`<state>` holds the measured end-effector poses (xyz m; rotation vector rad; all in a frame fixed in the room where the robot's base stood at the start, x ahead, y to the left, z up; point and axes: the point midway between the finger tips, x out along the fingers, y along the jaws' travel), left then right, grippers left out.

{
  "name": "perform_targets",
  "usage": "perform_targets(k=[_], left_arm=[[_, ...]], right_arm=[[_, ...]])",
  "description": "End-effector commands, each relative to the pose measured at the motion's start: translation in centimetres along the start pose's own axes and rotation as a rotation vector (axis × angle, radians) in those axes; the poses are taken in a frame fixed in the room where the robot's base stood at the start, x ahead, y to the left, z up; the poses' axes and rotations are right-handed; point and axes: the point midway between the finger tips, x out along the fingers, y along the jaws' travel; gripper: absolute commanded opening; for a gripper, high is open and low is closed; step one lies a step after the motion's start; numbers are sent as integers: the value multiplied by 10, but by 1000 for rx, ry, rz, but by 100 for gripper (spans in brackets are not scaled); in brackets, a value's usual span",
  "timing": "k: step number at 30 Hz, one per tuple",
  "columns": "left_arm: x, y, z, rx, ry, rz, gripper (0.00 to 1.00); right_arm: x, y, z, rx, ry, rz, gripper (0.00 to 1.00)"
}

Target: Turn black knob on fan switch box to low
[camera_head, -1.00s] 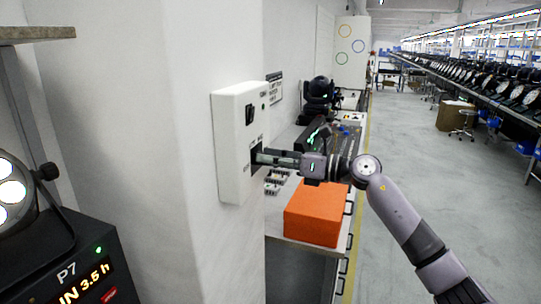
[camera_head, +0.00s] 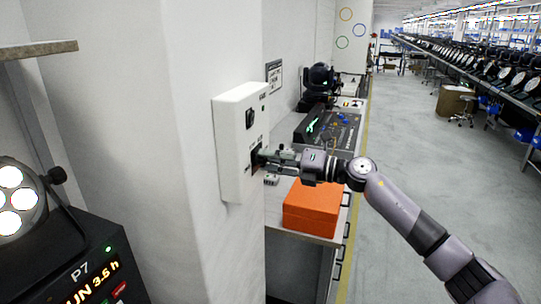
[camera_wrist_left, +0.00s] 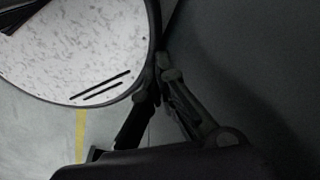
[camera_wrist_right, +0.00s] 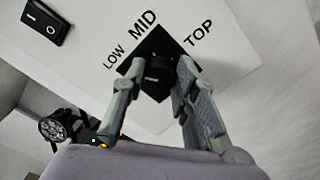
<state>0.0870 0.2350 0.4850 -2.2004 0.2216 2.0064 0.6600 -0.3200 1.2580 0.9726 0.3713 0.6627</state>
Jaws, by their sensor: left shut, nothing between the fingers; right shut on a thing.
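The white fan switch box (camera_head: 231,150) is fixed to the wall pillar. Its black knob (camera_wrist_right: 157,76) sits on a black diamond plate, with LOW, MID and TOP printed around it in the right wrist view. My right gripper (camera_wrist_right: 160,70) has one finger on each side of the knob and is shut on it; it also shows at the box in the head view (camera_head: 262,158). The knob's pointer is hard to make out. My left gripper (camera_wrist_left: 165,62) is shut and empty, seen only in its wrist view.
A black rocker switch (camera_head: 250,118) is higher on the box. An orange box (camera_head: 312,208) stands on the bench below my right arm. A lamp (camera_head: 18,200) with a lit display is at the lower left.

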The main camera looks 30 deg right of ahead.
Motion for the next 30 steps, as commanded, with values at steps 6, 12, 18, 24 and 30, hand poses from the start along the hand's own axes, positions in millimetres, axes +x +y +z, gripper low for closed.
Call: perform_targets(k=[6,12,18,24,30], left_arm=[[-3,0,0,0,0,0,0],[-2,0,0,0,0,0,0],[-2,0,0,0,0,-1,0],[-2,0,0,0,0,-1,0],[-2,-1,0,0,0,-1,0]], right_arm=[[0,0,1,26,-2,-1,0],[0,0,1,28,-2,-1,0],[0,0,1,27,-2,-1,30],[0,0,0,27,-2,0,43],[0,0,0,27,-1,0,46]])
